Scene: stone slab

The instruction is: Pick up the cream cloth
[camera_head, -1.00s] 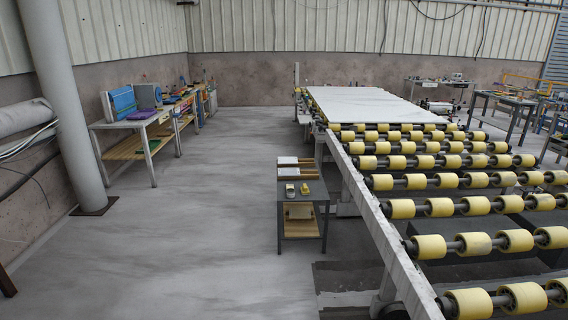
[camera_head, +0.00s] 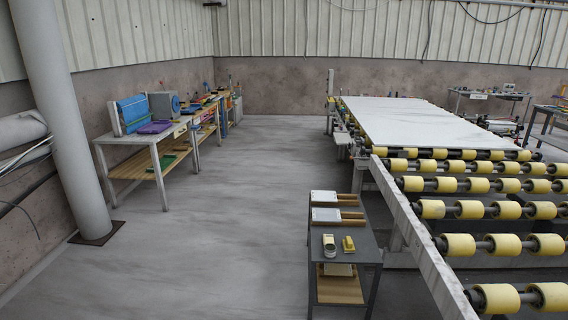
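A small grey-topped table (camera_head: 345,247) stands in the middle right of the head view. Under its top, on the wooden lower shelf (camera_head: 340,291), lies a pale cream item (camera_head: 338,269). It may be the cream cloth, but it is too small and too shaded to be sure. The table top hides part of it. Neither of my grippers shows in the view.
On the small table are a round pale tin (camera_head: 329,246), a yellow block (camera_head: 348,244) and flat white-topped tools. The roller conveyor (camera_head: 489,209) bearing a white slab (camera_head: 420,122) runs close on the right. A workbench (camera_head: 146,139) and column (camera_head: 62,120) stand left. The floor between is clear.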

